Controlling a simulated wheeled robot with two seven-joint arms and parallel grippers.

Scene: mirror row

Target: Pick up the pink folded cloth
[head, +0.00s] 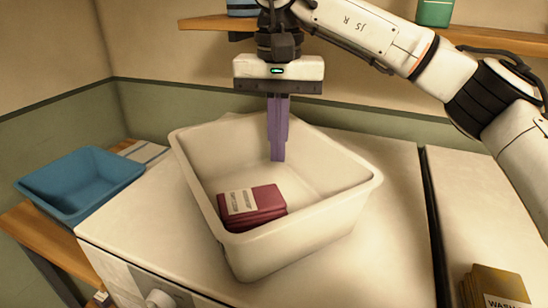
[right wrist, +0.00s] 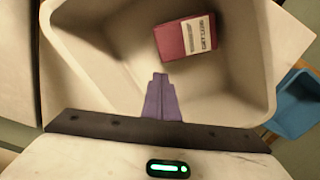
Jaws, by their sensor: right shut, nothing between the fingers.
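The pink folded cloth (head: 266,199) is a stacked, dark pink bundle with a pale printed label. It lies on the floor of a white bin (head: 300,240), near the bin's front left wall in the head view. In the right wrist view the cloth (right wrist: 185,38) is ahead of the fingertips, clear of them. My right gripper (head: 278,158) points down into the bin from above, behind and a little right of the cloth. Its purple fingers are together and hold nothing; they also show in the right wrist view (right wrist: 160,78). My left gripper is not in view.
The bin stands on a white appliance top (head: 390,240). A blue tray (head: 80,185) sits on a wooden surface at the left. A shelf (head: 205,23) with containers runs behind my right arm. A brown labelled package (head: 497,287) is at the front right.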

